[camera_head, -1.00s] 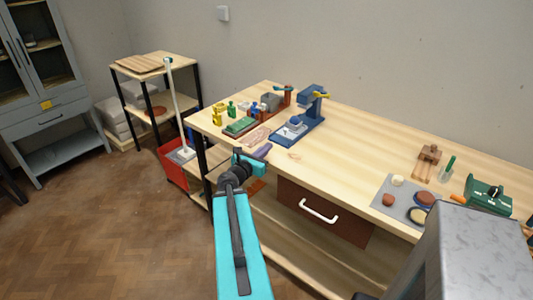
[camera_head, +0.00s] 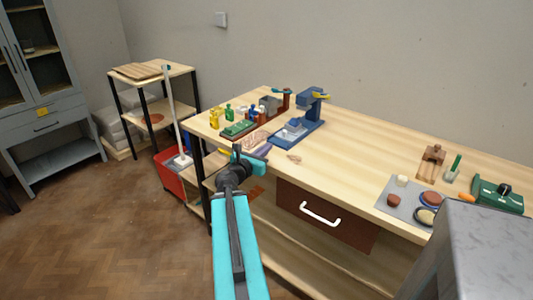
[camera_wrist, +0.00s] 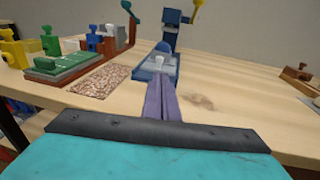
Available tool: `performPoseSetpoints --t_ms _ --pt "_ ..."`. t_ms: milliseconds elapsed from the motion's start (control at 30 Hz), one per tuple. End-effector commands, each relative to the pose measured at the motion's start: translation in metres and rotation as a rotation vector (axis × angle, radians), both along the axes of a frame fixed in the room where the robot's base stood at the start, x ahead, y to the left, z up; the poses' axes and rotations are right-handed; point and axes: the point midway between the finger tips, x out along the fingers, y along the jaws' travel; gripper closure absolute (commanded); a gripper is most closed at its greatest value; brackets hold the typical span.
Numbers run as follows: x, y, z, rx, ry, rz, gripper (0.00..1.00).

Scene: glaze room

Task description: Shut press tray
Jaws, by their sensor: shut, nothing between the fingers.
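The blue press (camera_head: 314,105) with a yellow handle stands at the back of the wooden bench. Its tray (camera_head: 293,128), blue-grey with a pale block on it, sits low at the press's front; the tray also shows in the wrist view (camera_wrist: 158,66). I cannot tell how far out the tray is. My gripper (camera_head: 266,150) is at the bench's front edge, in front of the press. In the wrist view its purple fingers (camera_wrist: 160,84) are together and empty, pointing at the tray's near end. They overlap its front edge in the picture; contact is unclear.
Left of the press are a speckled mat (camera_wrist: 100,81), a green block (camera_head: 238,128), yellow and green pieces and a red-brown tool (camera_head: 284,100). A drawer (camera_head: 325,218) with a white handle is below the bench top. Bench right of the press is mostly clear.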

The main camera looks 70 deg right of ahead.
Motion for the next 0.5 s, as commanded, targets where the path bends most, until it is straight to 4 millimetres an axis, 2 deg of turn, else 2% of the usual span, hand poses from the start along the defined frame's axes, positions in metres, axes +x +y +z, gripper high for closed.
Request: performPoseSetpoints --t_ms 200,500 --pt "-0.001 -0.001 -0.003 -0.003 -0.001 0.003 1.0" --pt "-0.003 -0.037 -0.001 -0.002 -0.001 0.001 1.0"
